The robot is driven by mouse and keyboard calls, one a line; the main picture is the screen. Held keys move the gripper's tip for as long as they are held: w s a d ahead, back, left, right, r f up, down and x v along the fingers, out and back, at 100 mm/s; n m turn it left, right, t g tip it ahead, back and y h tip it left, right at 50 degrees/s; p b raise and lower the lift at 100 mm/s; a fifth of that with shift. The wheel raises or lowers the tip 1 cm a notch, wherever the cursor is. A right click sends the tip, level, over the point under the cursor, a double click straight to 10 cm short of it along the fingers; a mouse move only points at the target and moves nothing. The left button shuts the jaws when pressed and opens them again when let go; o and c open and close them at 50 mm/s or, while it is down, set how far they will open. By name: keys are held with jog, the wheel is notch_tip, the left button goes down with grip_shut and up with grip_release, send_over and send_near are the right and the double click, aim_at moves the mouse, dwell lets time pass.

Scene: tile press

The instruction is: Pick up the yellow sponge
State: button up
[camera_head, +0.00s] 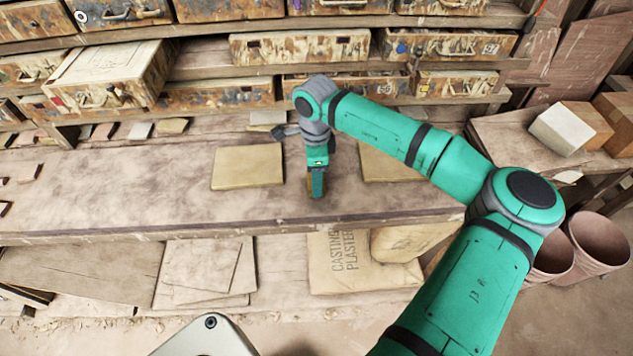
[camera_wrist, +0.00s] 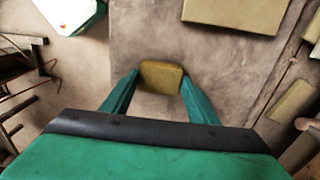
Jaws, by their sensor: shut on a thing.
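The yellow sponge (camera_wrist: 161,75) is a small dull yellow block. In the wrist view it sits between the two green fingers of my gripper (camera_wrist: 160,84), which is shut on it. In the head view my gripper (camera_head: 317,187) points down over the front part of the workbench (camera_head: 120,200), between two flat tan slabs. There the fingers and hand hide most of the sponge. I cannot tell whether the sponge still touches the bench top.
One tan slab (camera_head: 247,166) lies left of my gripper, another (camera_head: 390,163) right of it, partly behind my arm. Shelves with stained drawers (camera_head: 300,48) stand behind. A plaster bag (camera_head: 345,262) lies below the bench.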

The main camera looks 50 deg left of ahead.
jog(key=shift+r, duration=0.1)
jog(key=shift+r, duration=0.6)
jog(key=s+d+r, duration=0.9)
jog(key=s+r, duration=0.2)
jog(key=shift+r, duration=0.3)
